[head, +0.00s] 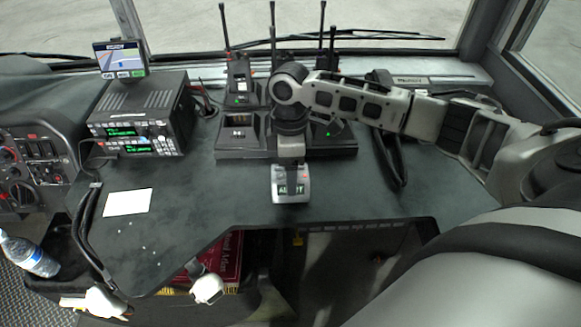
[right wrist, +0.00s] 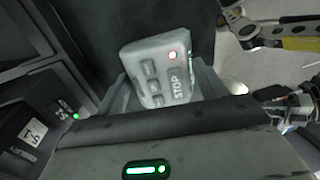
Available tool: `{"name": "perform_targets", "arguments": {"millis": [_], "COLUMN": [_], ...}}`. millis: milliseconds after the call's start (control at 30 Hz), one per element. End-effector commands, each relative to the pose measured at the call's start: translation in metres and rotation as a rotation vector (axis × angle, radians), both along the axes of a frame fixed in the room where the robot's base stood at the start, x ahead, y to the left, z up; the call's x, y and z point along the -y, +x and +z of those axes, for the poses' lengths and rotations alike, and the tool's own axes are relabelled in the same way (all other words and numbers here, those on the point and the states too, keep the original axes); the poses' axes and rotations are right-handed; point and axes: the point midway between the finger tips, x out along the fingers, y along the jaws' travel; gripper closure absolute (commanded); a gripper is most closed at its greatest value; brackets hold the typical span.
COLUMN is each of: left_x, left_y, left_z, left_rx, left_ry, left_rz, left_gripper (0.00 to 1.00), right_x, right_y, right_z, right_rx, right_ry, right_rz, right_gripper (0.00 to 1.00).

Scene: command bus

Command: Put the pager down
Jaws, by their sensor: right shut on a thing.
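The head view does not make clear whether the pager touches the desk. I cannot make out my left gripper.
A radio (head: 143,118) with a navigation screen (head: 119,58) stands at the left. Several handheld radios stand in or by the charger bank (head: 235,140) behind the pager. A white card (head: 128,202) lies on the desk. Bare desk lies between card and pager. The front edge is close.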

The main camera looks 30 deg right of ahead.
Motion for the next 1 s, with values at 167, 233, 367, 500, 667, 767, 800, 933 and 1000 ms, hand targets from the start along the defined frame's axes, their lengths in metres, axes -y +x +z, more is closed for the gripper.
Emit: {"name": "perform_targets", "arguments": {"millis": [167,233,367,500,667,767,800,933,1000], "left_x": [0.0,0.0,0.0,0.0,0.0,0.0,0.0,0.0,0.0], "left_y": [0.0,0.0,-0.001,-0.003,-0.005,-0.006,-0.006,-0.006,-0.006], "left_z": [0.001,0.0,-0.001,-0.003,-0.004,-0.005,-0.005,-0.005,-0.005], "left_rx": [0.0,-0.001,-0.003,-0.008,-0.012,-0.015,-0.015,-0.016,-0.016], "left_ry": [0.0,0.0,0.001,0.001,0.0,0.0,0.0,0.0,0.0], "left_rz": [0.0,0.0,0.0,0.0,0.001,0.001,0.001,0.001,0.001], "left_gripper": [0.64,0.64,0.64,0.64,0.64,0.64,0.64,0.64,0.64], "right_x": [-0.001,0.0,0.0,0.0,0.0,0.002,0.003,0.005,0.006], "right_y": [0.0,0.0,0.0,0.0,0.002,0.005,0.006,0.011,0.013], "right_z": [-0.001,-0.001,-0.001,-0.001,0.009,0.026,0.034,0.063,0.078], "right_rx": [0.001,0.001,0.001,0.001,0.002,0.005,0.005,0.006,0.005], "right_ry": [0.002,0.001,0.001,0.001,0.001,0.0,0.0,0.001,0.002], "right_rz": [0.0,0.0,0.0,0.0,0.0,-0.001,-0.001,0.0,-0.001], "right_gripper": [0.61,0.09,0.07,0.07,0.07,0.07,0.07,0.07,0.07]}}
